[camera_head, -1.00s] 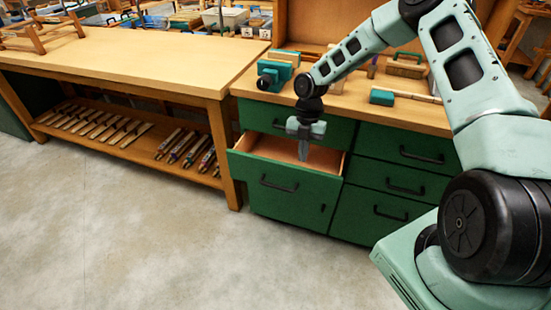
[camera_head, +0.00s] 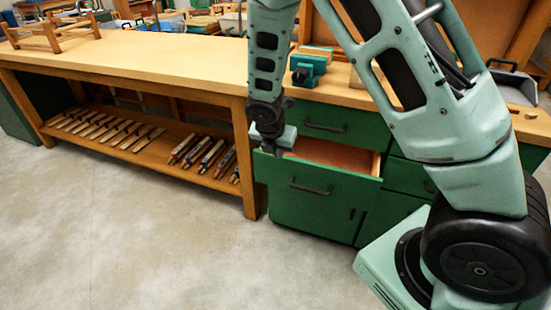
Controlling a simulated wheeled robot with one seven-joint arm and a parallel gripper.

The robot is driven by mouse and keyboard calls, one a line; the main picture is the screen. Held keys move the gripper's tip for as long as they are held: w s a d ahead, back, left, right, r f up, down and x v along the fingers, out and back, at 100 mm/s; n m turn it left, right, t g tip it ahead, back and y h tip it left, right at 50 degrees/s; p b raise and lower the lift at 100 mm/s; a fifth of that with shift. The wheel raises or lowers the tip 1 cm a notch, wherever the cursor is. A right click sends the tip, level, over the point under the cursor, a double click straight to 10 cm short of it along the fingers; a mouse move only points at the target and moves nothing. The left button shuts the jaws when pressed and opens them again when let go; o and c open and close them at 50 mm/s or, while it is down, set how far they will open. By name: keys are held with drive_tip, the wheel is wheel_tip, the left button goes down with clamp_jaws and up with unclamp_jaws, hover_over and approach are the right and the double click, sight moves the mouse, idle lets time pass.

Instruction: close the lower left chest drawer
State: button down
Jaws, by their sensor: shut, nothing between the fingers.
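The lower left chest drawer (camera_head: 312,199) has a green front with a dark bar handle (camera_head: 310,187). It is pulled out, and its pale wooden inside (camera_head: 345,156) shows above the front. My gripper (camera_head: 276,152) is shut and empty, at the left end of the drawer's top edge. Its fingertips are small and partly hidden, so I cannot tell whether they touch the drawer. The upper left drawer (camera_head: 340,125) above it looks shut.
A long wooden bench (camera_head: 150,65) stands to the left, its lower shelf (camera_head: 105,130) holding several tools. A teal vise (camera_head: 307,68) sits on the chest top. My arm hides much of the chest's right side. The concrete floor (camera_head: 150,240) in front is clear.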

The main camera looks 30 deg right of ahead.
sight(286, 159)
drive_tip(key=w+d+f, duration=0.1)
drive_tip(key=f, duration=0.2)
drive_tip(key=w+d+f, duration=0.1)
drive_tip(key=d+f, duration=0.1)
drive_tip(key=f, duration=0.1)
drive_tip(key=w+d+f, duration=0.2)
drive_tip(key=shift+w+d+f+b, duration=0.1)
drive_tip(key=shift+d+f+b, duration=0.15)
drive_tip(key=shift+f+b, duration=0.15)
drive_tip(key=shift+w+d, duration=0.2)
drive_tip(key=shift+d, duration=0.05)
drive_tip(key=w+d+p, duration=0.2)
drive_tip(key=d, duration=0.1)
drive_tip(key=shift+w+d+r, duration=0.1)
drive_tip(key=shift+w+d, duration=0.15)
drive_tip(key=shift+w, duration=0.1)
drive_tip(key=shift+w+d, duration=0.15)
